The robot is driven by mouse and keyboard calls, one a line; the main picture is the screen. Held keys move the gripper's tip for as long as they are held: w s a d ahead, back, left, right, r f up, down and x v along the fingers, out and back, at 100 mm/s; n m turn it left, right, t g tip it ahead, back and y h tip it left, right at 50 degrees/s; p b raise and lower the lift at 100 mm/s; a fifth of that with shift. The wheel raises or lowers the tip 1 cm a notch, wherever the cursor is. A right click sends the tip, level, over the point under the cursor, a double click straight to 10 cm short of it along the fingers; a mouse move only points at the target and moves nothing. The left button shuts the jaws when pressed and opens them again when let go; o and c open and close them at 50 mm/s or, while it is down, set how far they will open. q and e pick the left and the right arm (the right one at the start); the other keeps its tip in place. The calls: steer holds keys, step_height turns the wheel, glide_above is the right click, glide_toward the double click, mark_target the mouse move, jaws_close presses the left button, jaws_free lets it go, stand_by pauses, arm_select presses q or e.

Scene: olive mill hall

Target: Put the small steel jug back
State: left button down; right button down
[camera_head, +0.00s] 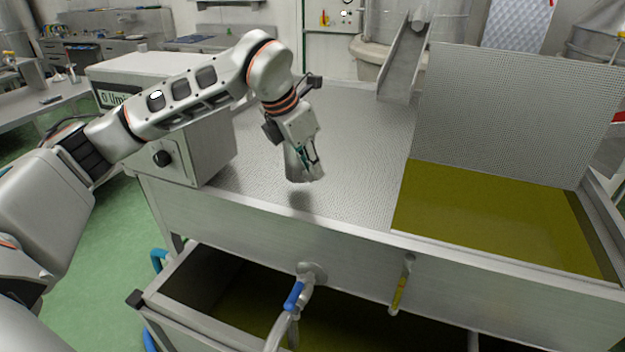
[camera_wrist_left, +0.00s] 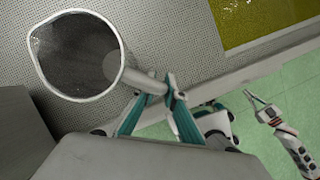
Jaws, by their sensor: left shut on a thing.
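The small steel jug (camera_head: 303,168) is over the perforated metal top (camera_head: 365,150) of the tank, near its front edge. A dark shadow lies just in front of it, so it looks slightly raised. In the left wrist view its round open mouth (camera_wrist_left: 78,62) faces the camera and it looks empty. My left gripper (camera_head: 308,155) is shut on the jug's handle (camera_wrist_left: 148,82), with the green-padded fingers (camera_wrist_left: 160,105) either side of it. My right gripper (camera_wrist_left: 264,98) shows only in the left wrist view, over the green floor, fingers apart and empty.
A grey control box (camera_head: 185,150) with a black knob stands left of the jug. An open bath of yellow-green oil (camera_head: 480,215) lies to the right, with a raised perforated lid (camera_head: 520,110) behind. A metal chute (camera_head: 404,62) comes down at the back. The perforated top is otherwise clear.

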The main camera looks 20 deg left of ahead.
mark_target(309, 174)
arm_select(q)
step_height(309, 174, down, 4)
steer(key=shift+r, duration=0.15)
stand_by(0.3)
steer(key=c, duration=2.1)
jaws_free()
steer(key=shift+f, duration=0.25)
steer(key=shift+r, duration=0.35)
steer(key=v, duration=1.1)
steer(key=shift+s+r, duration=0.25)
